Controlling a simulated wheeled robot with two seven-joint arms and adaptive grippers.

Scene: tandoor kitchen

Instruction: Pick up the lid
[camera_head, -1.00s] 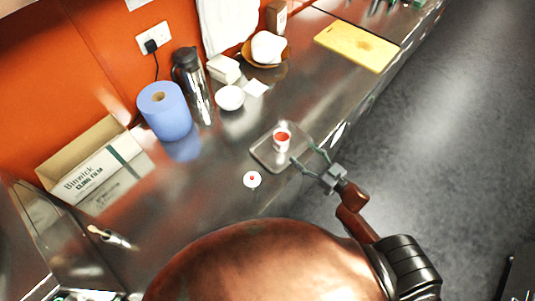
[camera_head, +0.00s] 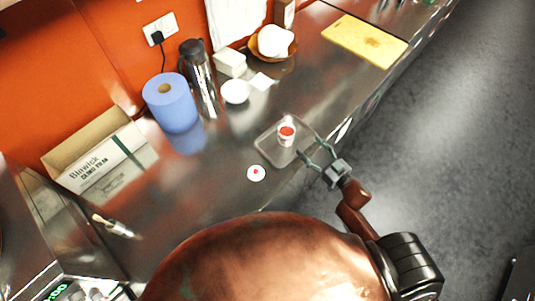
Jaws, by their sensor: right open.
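A small white round lid (camera_head: 256,173) with a red spot in its middle lies on the steel counter. A white cup with red contents (camera_head: 286,134) stands upright on a small grey tray (camera_head: 268,151), up and right of the lid. My right gripper (camera_head: 316,153) is open and empty, with its fingers at the tray's right edge, right of the cup and apart from the lid. My left gripper is not in view.
A blue paper roll (camera_head: 171,104), a steel flask (camera_head: 199,80), a white bowl (camera_head: 236,92) and a cling film box (camera_head: 98,152) stand towards the wall. A yellow board (camera_head: 364,42) lies at upper right.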

